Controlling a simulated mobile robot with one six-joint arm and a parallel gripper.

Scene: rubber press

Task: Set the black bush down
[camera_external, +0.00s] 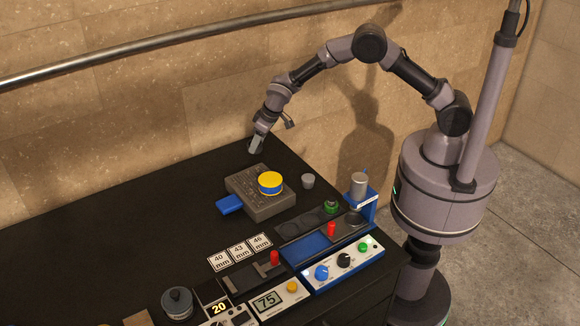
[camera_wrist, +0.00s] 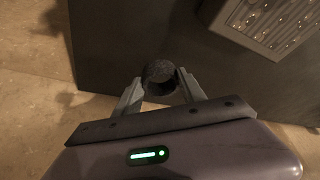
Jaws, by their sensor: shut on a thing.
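The black bush (camera_wrist: 158,74) is a short dark hollow cylinder. In the wrist view it sits between the two fingertips of my gripper (camera_wrist: 160,85), which is shut on it. In the external view my gripper (camera_external: 256,146) is low near the back corner of the black table, behind the grey block. The bush is too small and dark to make out there. I cannot tell whether the bush touches the table top.
A grey block (camera_external: 245,180) with a yellow and blue round piece (camera_external: 270,182) stands in front of my gripper. A small grey cup (camera_external: 308,181) stands beside it. The blue press (camera_external: 362,205) and control panels are nearer. The table's left part (camera_external: 120,220) is clear.

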